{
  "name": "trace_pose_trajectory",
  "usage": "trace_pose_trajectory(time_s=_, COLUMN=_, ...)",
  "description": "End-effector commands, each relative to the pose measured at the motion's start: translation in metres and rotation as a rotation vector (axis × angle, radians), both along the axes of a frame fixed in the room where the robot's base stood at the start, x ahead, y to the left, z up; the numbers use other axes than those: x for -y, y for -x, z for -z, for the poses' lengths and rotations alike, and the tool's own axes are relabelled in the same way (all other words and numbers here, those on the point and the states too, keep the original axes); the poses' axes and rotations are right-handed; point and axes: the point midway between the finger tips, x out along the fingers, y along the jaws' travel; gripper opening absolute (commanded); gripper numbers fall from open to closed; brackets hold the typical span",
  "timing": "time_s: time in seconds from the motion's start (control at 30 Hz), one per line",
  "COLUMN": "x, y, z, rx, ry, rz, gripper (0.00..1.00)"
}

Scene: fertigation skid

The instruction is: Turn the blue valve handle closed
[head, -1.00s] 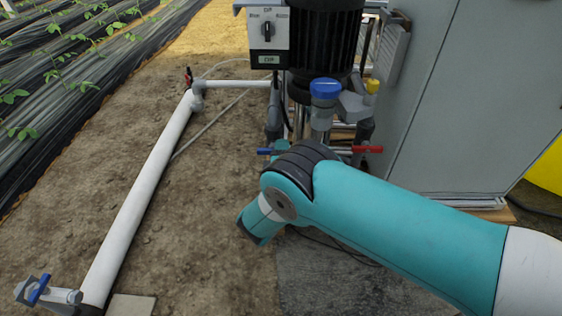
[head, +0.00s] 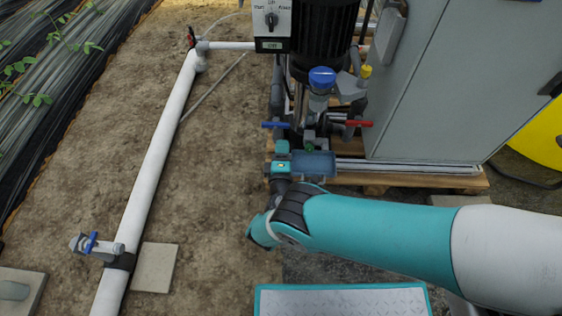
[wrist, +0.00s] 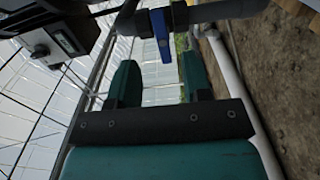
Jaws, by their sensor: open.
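The blue valve handle (head: 275,125) sticks out to the left on the pump skid in the head view. In the wrist view the blue handle (wrist: 161,35) is a bar below a dark grey pipe, in line with the gap between my fingers. My gripper (wrist: 160,77) is open, with nothing between its fingers. The handle's near end lies about level with the fingertips in the picture; I cannot tell the depth between them. In the head view my gripper (head: 282,148) is just below the handle, its fingers too small to make out.
A red handle (head: 358,124) is to the right on the skid. Another blue-handled valve (head: 91,242) sits on the white pipe (head: 150,170) at lower left. A blue-capped part (head: 321,78) and a grey cabinet (head: 425,90) stand close by. Bare soil lies left of my arm.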

Motion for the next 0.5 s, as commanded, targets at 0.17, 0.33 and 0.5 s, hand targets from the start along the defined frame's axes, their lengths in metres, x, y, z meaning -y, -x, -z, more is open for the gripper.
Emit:
trace_pose_trajectory(time_s=0.17, x=-0.001, y=0.030, z=-0.008, rx=0.000, ry=0.000, rz=-0.004, gripper=0.45)
trace_pose_trajectory(time_s=0.33, x=-0.002, y=0.053, z=-0.003, rx=0.001, ry=-0.001, rz=-0.003, gripper=0.45)
trace_pose_trajectory(time_s=0.5, x=-0.002, y=0.066, z=-0.002, rx=0.001, ry=0.000, rz=-0.003, gripper=0.45)
